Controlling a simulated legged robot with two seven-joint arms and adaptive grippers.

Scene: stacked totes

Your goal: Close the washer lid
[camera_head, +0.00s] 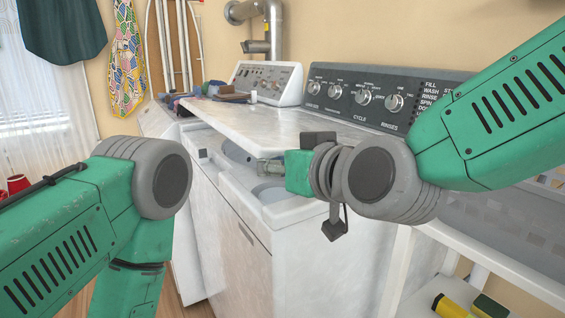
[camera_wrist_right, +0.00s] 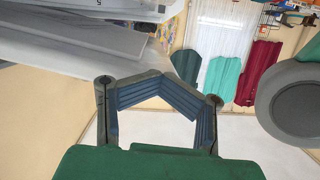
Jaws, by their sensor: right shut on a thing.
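The washer lid (camera_head: 240,122) is white and partly raised, slanting above the tub opening (camera_head: 238,154) in the washer's top. Its front edge stands clear of the washer body (camera_head: 232,222). My right gripper (camera_head: 268,166) is at the lid's front edge, over the opening, and is shut on the lid; the exact contact is hard to see. In the right wrist view the bent, ribbed fingers (camera_wrist_right: 160,82) come together at their tips, with pale lid and machine surfaces behind them at upper left. My left arm enters at the left, but its gripper is out of view.
A control panel (camera_head: 375,95) with several knobs stands behind the lid. A second machine with its own panel (camera_head: 265,80) is farther back. A white shelf (camera_head: 490,262) is at lower right, with a yellow item (camera_head: 450,306). Clothes (camera_head: 62,28) hang at upper left.

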